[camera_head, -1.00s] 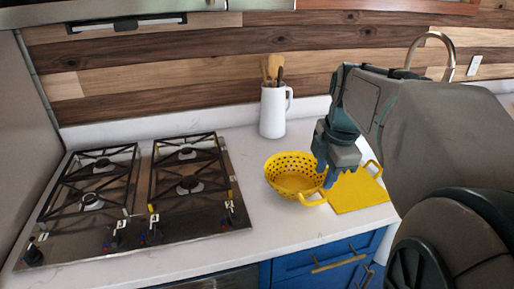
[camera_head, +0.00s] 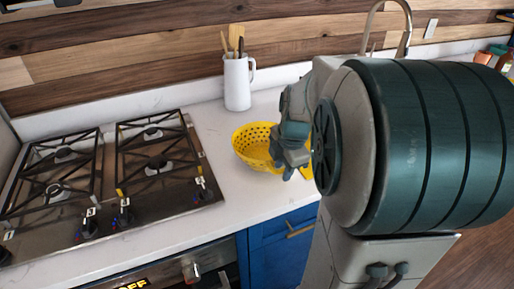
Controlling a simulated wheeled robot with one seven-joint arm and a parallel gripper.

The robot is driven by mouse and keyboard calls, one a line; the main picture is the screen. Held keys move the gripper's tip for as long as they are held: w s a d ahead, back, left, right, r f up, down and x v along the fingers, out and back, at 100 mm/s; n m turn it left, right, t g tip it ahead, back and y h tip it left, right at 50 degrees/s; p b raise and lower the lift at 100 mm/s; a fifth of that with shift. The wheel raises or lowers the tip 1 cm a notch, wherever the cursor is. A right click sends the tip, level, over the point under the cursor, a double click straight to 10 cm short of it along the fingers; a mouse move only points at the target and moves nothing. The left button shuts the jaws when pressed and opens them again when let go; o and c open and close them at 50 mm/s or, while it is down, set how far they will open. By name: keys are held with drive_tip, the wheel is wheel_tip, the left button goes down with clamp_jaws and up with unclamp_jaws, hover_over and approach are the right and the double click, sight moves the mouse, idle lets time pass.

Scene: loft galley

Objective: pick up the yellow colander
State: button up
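The yellow colander (camera_head: 252,146) sits upright on the white counter, right of the stove. It is round with holes in its wall, and its right side is hidden behind my gripper. My gripper (camera_head: 285,172) is at the colander's right side, with its fingers pointing down near the rim. I cannot tell whether it touches the colander or whether the fingers are open or shut. My arm covers much of the right half of the view.
A gas stove (camera_head: 115,180) takes up the left of the counter. A white pitcher (camera_head: 237,84) with utensils stands behind the colander. Blue cabinets (camera_head: 283,250) are below.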

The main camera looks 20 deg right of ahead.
drive_tip(key=shift+w+f, duration=0.15)
drive_tip(key=shift+f, duration=0.75)
clamp_jaws()
drive_tip(key=shift+r, duration=0.15)
